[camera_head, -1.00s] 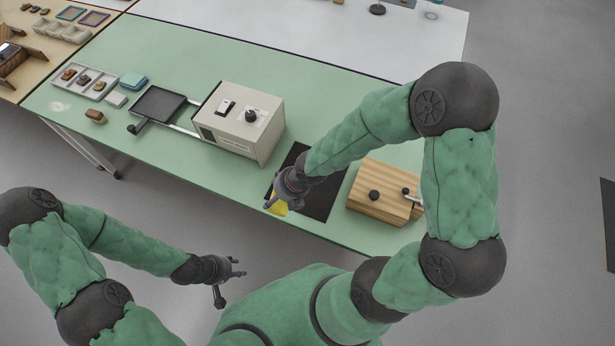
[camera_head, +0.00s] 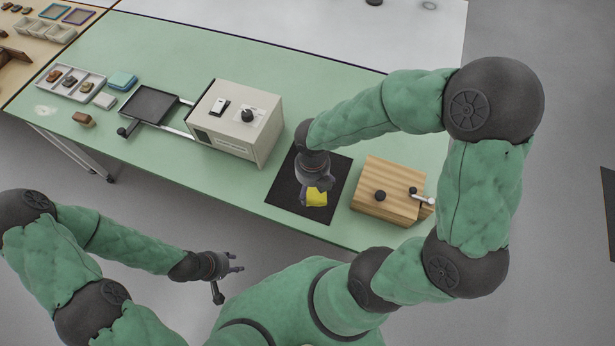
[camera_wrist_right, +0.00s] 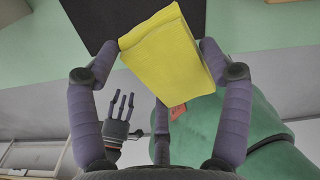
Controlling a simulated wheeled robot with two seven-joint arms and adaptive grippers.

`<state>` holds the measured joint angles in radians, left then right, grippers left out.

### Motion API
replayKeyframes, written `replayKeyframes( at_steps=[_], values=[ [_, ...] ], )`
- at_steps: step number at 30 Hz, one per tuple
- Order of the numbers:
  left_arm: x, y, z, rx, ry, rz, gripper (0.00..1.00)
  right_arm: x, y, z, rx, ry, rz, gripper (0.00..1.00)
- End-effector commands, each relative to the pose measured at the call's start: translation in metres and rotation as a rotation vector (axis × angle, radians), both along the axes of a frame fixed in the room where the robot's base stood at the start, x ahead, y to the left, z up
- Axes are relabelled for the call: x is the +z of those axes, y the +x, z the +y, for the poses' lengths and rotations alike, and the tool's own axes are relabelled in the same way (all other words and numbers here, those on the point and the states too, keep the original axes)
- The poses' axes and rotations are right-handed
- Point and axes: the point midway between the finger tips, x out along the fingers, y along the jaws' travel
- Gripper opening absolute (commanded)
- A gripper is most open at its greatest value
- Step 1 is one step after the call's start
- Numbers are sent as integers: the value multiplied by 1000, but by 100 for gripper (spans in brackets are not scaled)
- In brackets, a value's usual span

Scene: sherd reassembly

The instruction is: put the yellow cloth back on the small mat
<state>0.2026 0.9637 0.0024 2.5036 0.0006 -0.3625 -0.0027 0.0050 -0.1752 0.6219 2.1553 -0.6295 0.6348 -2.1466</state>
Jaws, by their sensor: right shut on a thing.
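The yellow cloth (camera_head: 317,198) is a folded pad held in my right gripper (camera_head: 315,192). In the right wrist view the cloth (camera_wrist_right: 170,45) sits tilted between the purple-grey fingers, which are closed on it. The small mat (camera_head: 284,190) is a flat black rectangle on the green table, and the cloth appears over its middle front part. The mat (camera_wrist_right: 95,18) also shows behind the cloth in the wrist view. I cannot tell whether the cloth touches it. My left gripper (camera_head: 238,268) is open and empty, off the table's front edge.
A wooden box with a black knob (camera_head: 389,190) stands just right of the mat. A beige device with a dial (camera_head: 237,122) stands to the left, joined to a black tray (camera_head: 150,105). A sorting tray (camera_head: 70,83) lies far left. The green table's front edge (camera_head: 240,201) is close.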

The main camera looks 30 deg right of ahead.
Motion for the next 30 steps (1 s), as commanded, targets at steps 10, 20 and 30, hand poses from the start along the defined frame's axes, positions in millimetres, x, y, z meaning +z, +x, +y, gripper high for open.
replayKeyframes(
  at_steps=[10,20,30],
  values=[
    [-31,0,0,0,0,0,40,-50,58,-21,-2,1,2,52],
    [-40,0,0,0,0,0,40,-70,78,-28,-1,2,-1,52],
    [-58,0,0,0,0,0,40,-108,84,-31,-1,2,-1,52]
  ],
)
